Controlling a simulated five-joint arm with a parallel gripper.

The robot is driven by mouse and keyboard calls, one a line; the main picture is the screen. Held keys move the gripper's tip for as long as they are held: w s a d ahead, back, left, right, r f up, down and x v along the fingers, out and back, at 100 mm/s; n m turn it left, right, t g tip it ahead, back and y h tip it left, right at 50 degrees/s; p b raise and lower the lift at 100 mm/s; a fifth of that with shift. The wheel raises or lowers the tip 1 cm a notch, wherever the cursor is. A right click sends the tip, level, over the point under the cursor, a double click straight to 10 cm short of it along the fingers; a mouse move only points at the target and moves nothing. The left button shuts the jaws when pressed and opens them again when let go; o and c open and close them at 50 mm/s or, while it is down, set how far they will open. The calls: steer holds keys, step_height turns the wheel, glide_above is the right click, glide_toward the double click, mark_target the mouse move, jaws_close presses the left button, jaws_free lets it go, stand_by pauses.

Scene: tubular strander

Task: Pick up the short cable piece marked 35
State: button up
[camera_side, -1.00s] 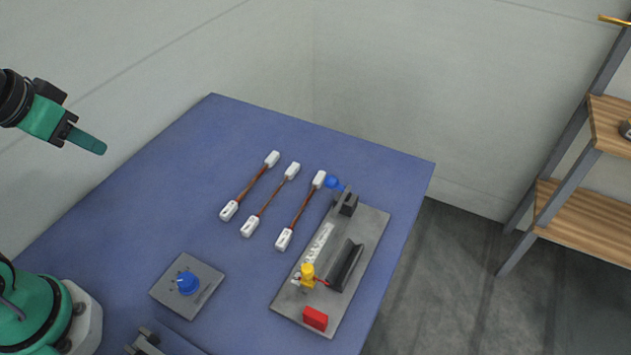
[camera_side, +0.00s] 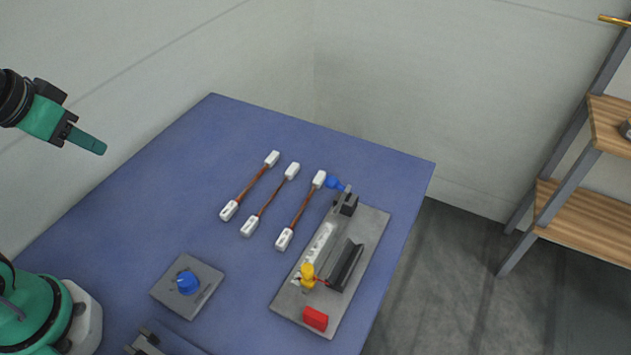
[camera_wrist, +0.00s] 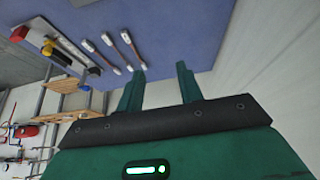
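Three short cable pieces lie side by side on the blue table, each a copper-brown cable with white end blocks: a left one (camera_side: 251,186), a middle one (camera_side: 270,201) and a right one (camera_side: 304,210). Dark marks show on their near blocks but are too small to read, so I cannot tell which is 35. My green gripper (camera_side: 101,149) is high at the left, well away from the pieces. In the wrist view my gripper (camera_wrist: 160,70) has its two fingers wide apart with nothing between them. The pieces also show there, beyond the left finger.
A grey fixture plate (camera_side: 375,225) with a black channel, yellow part, red block (camera_side: 315,319) and blue knob (camera_side: 334,182) sits right of the pieces. A grey plate with a blue dial (camera_side: 188,283) is nearer. A wooden-shelf rack (camera_side: 585,215) stands right. The table's far left is clear.

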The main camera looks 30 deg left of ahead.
steer(key=shift+c, duration=0.4)
steer(key=g, duration=0.6)
glide_above(309, 196)
steer(key=shift+n, duration=0.4)
step_height(309, 196, down, 17)
steer(key=shift+w+r, duration=0.1)
steer(key=shift+f, duration=3.85)
